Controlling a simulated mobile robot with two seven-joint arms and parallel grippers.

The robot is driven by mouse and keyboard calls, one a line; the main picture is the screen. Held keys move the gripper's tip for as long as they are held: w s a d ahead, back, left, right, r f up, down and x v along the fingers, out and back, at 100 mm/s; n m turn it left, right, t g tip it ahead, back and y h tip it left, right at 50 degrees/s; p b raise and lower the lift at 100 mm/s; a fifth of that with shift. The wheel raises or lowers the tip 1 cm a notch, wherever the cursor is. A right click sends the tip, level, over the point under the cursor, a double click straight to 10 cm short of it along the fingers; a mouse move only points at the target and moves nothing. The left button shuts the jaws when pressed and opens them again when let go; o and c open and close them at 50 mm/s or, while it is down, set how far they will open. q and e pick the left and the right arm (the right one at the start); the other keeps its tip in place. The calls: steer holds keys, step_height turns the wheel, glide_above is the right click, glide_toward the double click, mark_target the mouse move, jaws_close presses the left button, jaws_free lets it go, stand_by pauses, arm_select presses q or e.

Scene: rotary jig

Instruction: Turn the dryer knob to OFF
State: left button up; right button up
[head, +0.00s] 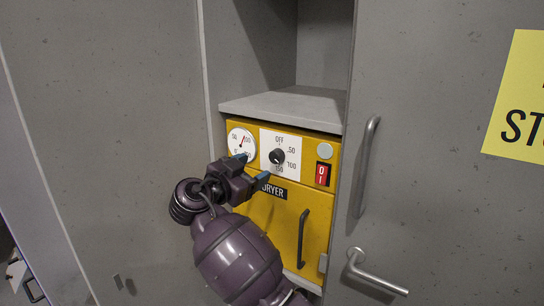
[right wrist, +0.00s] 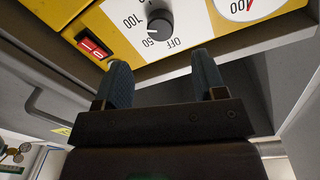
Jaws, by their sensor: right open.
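The dryer knob (head: 277,156) is a dark round knob on a white dial plate (head: 266,143) marked OFF at the top, then 50, 100 and 150 clockwise. It also shows in the right wrist view (right wrist: 159,24), where the picture is turned over and a pale mark on it seems to lie toward 50; the exact setting is hard to read. My right gripper (head: 252,167) is open and empty, with blue fingertips just below and left of the knob, apart from it. In the right wrist view, its fingers (right wrist: 160,68) stand apart with the knob beyond them. My left gripper is out of view.
The yellow dryer panel (head: 318,205) has a round gauge (head: 241,143), a red switch (head: 322,174) and a dark door handle (head: 302,238). A grey shelf (head: 285,107) juts out above. A grey cabinet door with a handle (head: 367,165) stands to the right.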

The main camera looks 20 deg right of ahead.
mark_target(274, 158)
steer(key=p+x, duration=0.2)
steer(key=x, duration=0.4)
steer(key=shift+w+d+r, duration=0.1)
steer(key=shift+w+d, duration=0.1)
steer(key=shift+d, duration=0.05)
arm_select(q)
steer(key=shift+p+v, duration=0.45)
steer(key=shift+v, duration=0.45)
arm_select(e)
steer(key=shift+w+d, duration=0.35)
steer(key=shift+d, duration=0.15)
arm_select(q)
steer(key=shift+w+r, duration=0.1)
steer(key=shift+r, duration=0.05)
